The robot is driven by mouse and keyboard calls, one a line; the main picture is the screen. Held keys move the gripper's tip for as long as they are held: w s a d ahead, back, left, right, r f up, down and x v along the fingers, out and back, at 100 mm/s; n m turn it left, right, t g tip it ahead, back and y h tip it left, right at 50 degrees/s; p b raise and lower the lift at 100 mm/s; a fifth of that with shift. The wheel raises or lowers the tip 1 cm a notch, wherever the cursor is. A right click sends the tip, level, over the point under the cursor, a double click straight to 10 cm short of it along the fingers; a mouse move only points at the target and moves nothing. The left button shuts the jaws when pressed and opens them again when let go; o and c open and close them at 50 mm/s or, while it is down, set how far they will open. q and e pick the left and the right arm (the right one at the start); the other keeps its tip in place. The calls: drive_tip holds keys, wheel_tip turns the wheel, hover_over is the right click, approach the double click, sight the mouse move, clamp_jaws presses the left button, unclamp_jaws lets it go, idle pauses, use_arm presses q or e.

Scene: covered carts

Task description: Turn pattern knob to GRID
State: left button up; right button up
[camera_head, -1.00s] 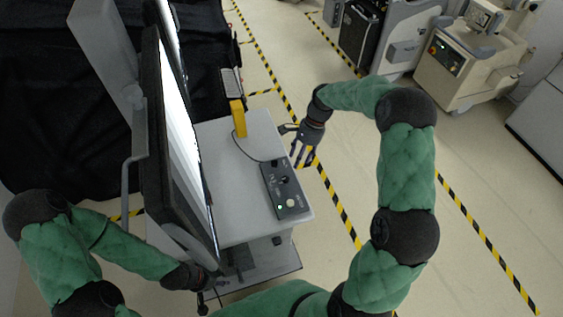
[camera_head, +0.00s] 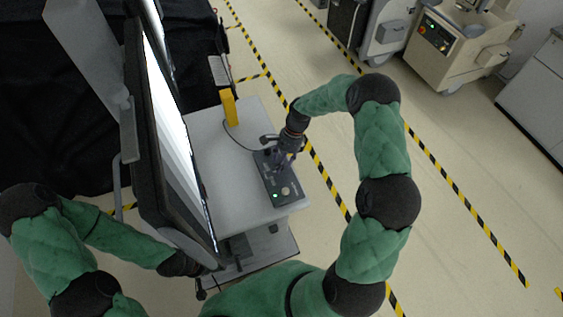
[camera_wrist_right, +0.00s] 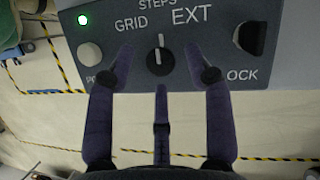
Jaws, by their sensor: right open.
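The dark control box (camera_head: 270,187) lies on the cart top in the head view. In the right wrist view, its round black pattern knob (camera_wrist_right: 160,62) has a white pointer line aimed up at STEPS, between the GRID label (camera_wrist_right: 131,24) and EXT. My right gripper (camera_wrist_right: 160,58) is open, with one finger on each side of the knob. Small gaps seem to show between fingertips and knob; contact is unclear. In the head view, my right gripper (camera_head: 277,158) hides the box's far part. My left arm reaches behind the monitor, and its gripper is hidden.
The box also carries a lit green lamp (camera_wrist_right: 82,19), a pale round button (camera_wrist_right: 90,54) and a black knob (camera_wrist_right: 250,38) by a cut-off label. A large monitor (camera_head: 172,140) rises left of the cart top (camera_head: 222,180). A yellow object (camera_head: 229,107) stands behind.

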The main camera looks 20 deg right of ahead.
drive_tip(key=shift+f, duration=0.25)
drive_tip(key=shift+a, duration=0.1)
clamp_jaws()
drive_tip(key=n+g+b, duration=0.1)
drive_tip(key=n, duration=0.2)
drive_tip(key=shift+w+a+n+h, duration=0.1)
drive_tip(key=shift+w+n+h, duration=0.05)
drive_tip(key=shift+n+h, duration=0.25)
drive_tip(key=n+b, duration=0.1)
drive_tip(key=n, duration=0.1)
drive_tip(key=n+g+h, duration=0.1)
drive_tip(key=n, duration=0.2)
drive_tip(key=shift+w+a+g+h+b, duration=0.1)
drive_tip(key=shift+a+g+h+b, duration=0.05)
drive_tip(key=shift+g+h+b, duration=0.2)
